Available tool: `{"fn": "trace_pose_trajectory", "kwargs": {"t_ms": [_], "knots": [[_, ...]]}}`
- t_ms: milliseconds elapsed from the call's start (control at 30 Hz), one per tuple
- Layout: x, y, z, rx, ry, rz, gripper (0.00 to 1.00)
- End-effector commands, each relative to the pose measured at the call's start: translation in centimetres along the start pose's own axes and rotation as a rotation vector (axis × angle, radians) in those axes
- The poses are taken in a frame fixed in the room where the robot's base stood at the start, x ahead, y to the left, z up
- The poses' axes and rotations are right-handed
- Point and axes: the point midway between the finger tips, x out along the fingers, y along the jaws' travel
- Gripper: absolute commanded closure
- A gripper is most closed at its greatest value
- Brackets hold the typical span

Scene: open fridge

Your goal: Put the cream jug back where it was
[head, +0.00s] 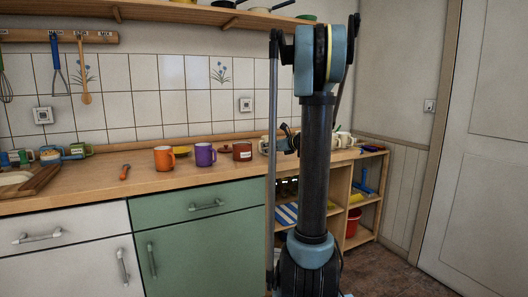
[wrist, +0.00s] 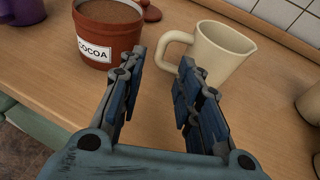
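The cream jug (wrist: 226,50) stands upright on the wooden counter in the wrist view, with its handle towards the left and its spout to the right. My gripper (wrist: 155,80) is open and empty, low over the counter in front of the jug. The right finger's tip is just in front of the jug's handle side and overlaps its lower edge; I cannot tell if they touch. In the head view my gripper (head: 288,140) is partly hidden by my arm, and cream-coloured shapes show around it, too small to tell apart.
A brown cocoa pot (wrist: 108,35) stands left of the jug, close to my left finger, with a lid (wrist: 150,11) behind it. A purple mug (head: 205,154) and an orange mug (head: 164,158) stand further left. Pale crockery (head: 344,139) stands to the right. The counter front is clear.

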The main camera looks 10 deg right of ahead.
Motion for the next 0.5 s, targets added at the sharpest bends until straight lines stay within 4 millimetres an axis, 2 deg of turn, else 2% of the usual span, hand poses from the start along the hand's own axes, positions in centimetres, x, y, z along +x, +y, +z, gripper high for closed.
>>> {"fn": "trace_pose_trajectory", "kwargs": {"t_ms": [33, 200, 333, 500], "knots": [[-1.1, -0.1, 0.0, 0.002, 0.0, -0.004, 0.69], [-4.2, -0.1, 0.0, 0.001, 0.001, -0.003, 0.69], [-5.8, -0.1, 0.0, 0.001, 0.0, -0.002, 0.69], [-6.9, -0.1, 0.0, 0.001, 0.0, -0.001, 0.69]]}}
